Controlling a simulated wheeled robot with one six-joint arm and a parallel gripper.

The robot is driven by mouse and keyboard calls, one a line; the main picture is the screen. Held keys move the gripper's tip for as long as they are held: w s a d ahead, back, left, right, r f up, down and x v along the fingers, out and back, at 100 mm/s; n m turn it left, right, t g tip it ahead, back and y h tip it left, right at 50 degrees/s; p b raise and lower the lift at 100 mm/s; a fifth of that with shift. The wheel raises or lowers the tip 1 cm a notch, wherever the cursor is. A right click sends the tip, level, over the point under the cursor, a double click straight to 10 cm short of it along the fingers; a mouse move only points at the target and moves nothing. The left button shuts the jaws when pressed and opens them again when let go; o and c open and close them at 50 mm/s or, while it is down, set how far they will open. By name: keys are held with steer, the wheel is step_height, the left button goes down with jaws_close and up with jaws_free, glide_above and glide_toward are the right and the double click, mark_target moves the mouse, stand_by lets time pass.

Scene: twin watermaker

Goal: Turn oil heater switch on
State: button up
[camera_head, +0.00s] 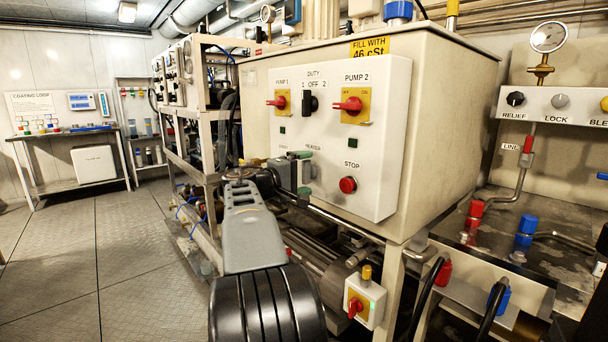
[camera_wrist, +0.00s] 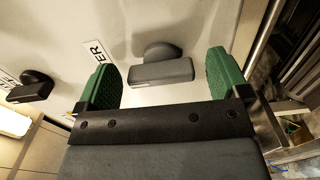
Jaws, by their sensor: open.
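The oil heater switch is a dark grey knob with a bar handle (camera_wrist: 162,70), on the white panel just below the partly visible label ending in "ER" (camera_wrist: 98,52). In the head view the switch sits under the "HEATER" label and is mostly hidden by my gripper (camera_head: 299,173). In the wrist view my gripper (camera_wrist: 163,62) is open, with one green fingertip on each side of the knob. Gaps show between the knob and both fingertips, so they look apart from it. The bar lies roughly level in the wrist view.
The control panel (camera_head: 333,125) also carries red PUMP 1 (camera_head: 278,102) and PUMP 2 (camera_head: 349,105) switches, a black DUTY selector (camera_head: 309,103) and a red STOP button (camera_head: 348,185). Another dark knob (camera_wrist: 30,86) shows left in the wrist view. Pipes run below the tank.

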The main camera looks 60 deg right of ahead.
steer(key=p+v, duration=0.2)
steer(key=v, duration=1.1)
steer(key=shift+a, duration=0.3)
steer(key=shift+w, duration=0.15)
